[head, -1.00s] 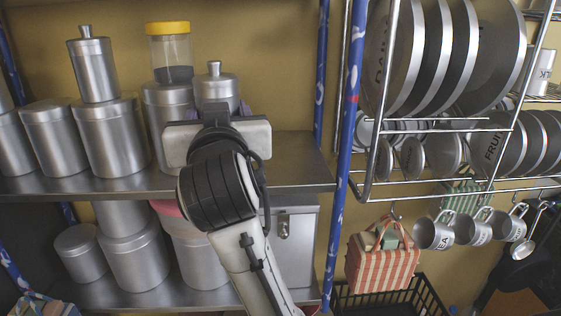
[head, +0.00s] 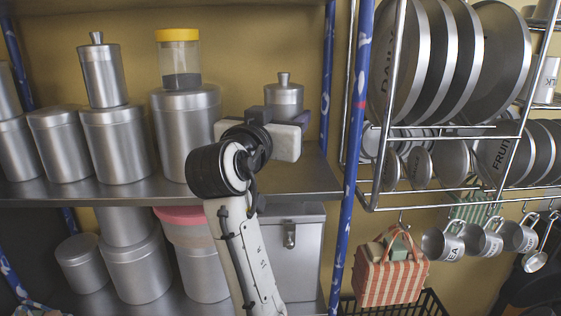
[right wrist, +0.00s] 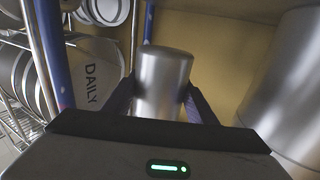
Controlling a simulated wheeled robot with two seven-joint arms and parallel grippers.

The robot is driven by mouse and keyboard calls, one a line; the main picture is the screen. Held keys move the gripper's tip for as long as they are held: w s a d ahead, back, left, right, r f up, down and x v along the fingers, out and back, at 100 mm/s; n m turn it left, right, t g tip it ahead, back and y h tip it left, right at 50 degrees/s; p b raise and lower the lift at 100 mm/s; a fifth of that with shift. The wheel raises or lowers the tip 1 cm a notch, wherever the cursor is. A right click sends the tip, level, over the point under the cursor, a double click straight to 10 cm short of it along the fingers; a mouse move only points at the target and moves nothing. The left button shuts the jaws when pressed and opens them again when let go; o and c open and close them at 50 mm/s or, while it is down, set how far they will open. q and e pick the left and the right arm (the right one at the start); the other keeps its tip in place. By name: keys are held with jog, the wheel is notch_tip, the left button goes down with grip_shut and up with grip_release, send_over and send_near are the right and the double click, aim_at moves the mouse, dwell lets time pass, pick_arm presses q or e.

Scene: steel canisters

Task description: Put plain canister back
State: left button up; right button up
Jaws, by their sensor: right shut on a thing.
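A small plain steel canister (head: 284,97) with a knobbed lid is upright in the head view, above the right end of the upper shelf (head: 318,180). My right gripper (head: 283,116) is shut on it from the front. In the right wrist view, the canister (right wrist: 163,75) sits between the two dark fingers of my right gripper (right wrist: 161,90). Its lower part is hidden behind the gripper in the head view, so I cannot tell whether it touches the shelf. My left gripper is not in view.
A large canister (head: 185,130) with a yellow-lidded jar (head: 178,62) on it stands left of my gripper. More canisters stand farther left. A blue post (head: 352,150) and a wire plate rack (head: 450,207) are on the right. Bare shelf shows beside the post.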

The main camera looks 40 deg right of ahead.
notch_tip(320, 180, down, 7)
jog(key=shift+r, duration=0.15)
dwell(0.4)
jog(key=shift+f+b, duration=0.2)
jog(key=shift+b, duration=0.1)
jog(key=o, duration=1.6)
